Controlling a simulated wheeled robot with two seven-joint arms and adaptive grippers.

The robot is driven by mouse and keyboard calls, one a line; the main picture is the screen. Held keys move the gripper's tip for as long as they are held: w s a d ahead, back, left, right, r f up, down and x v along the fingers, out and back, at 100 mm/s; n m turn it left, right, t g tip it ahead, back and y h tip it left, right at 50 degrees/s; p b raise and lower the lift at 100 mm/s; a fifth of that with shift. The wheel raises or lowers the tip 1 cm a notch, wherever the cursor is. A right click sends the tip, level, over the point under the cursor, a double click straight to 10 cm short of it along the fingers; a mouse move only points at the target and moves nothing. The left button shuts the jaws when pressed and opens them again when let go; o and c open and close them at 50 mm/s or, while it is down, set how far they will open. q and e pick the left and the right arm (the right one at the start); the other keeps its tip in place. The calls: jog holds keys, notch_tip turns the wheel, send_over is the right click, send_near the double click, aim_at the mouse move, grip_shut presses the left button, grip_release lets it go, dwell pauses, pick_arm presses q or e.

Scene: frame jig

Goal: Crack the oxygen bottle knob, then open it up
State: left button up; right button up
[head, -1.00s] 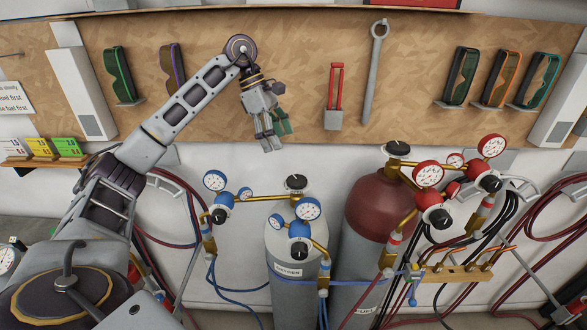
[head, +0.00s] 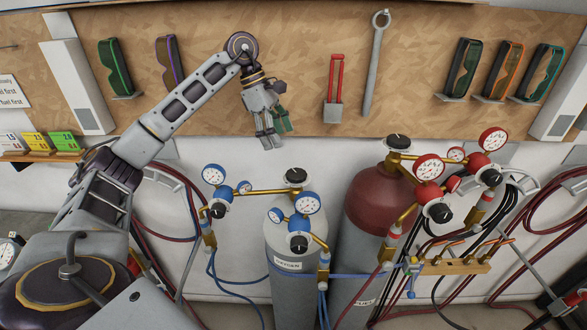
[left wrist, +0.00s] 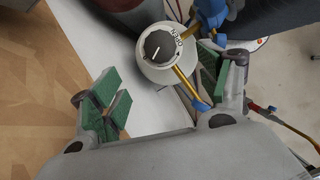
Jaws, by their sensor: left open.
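The oxygen bottle (head: 290,245) is a grey cylinder labelled OXYGEN, standing upright against the wall. Its black knob (head: 295,177) sits on top. In the left wrist view the knob (left wrist: 158,46) has a white pointer line, with the word OPEN on the grey bottle top beside it. My left gripper (head: 270,144) is open and empty, pointing down, above and slightly left of the knob and apart from it. In the left wrist view its green-padded fingers (left wrist: 158,92) are spread wide, with the knob beyond the gap between them. My right gripper is not in view.
Blue-capped gauges (head: 307,205) and brass pipes crowd the oxygen bottle. A dark red fuel bottle (head: 380,200) with red gauges (head: 428,167) stands close at right. Hoses hang on both sides. A wrench (head: 375,65), a red-handled tool (head: 335,90) and several goggles hang on the wooden board.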

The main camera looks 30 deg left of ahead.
aim_at(295, 173)
pick_arm(q)
jog(key=shift+p+x, duration=0.85)
jog(key=shift+x, duration=5.05)
jog(key=shift+r, duration=0.1)
jog(key=c, duration=1)
